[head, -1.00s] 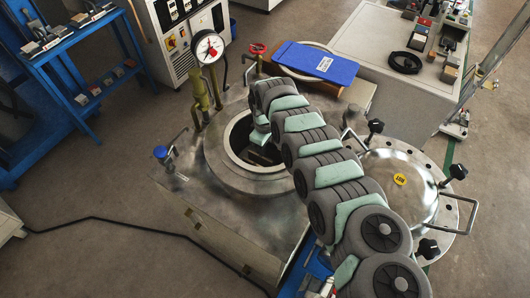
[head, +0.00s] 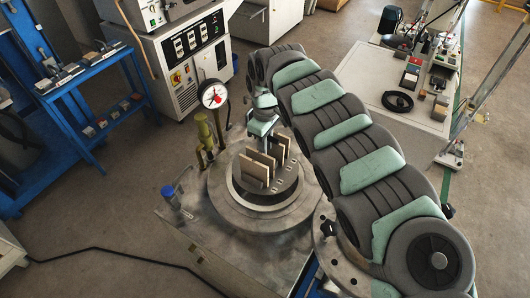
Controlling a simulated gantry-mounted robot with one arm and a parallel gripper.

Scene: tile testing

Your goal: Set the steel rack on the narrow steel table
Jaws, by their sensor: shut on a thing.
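The steel rack (head: 284,184) carries several upright tiles, brown and grey. It is at the round mouth of the steel pressure vessel (head: 222,190), above or just within the opening; its exact height is hard to tell. My gripper (head: 263,128) is over the rack's back side, pointing down and shut on it; the fingertips are mostly hidden behind the tiles. I cannot pick out the narrow steel table for sure.
A pressure gauge (head: 213,96) on a post and a blue-capped valve (head: 168,192) stand left of the mouth. The vessel's lid flange (head: 350,270) is at right, mostly behind my arm. A blue shelf table (head: 65,88) stands at the left; open floor lies between.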

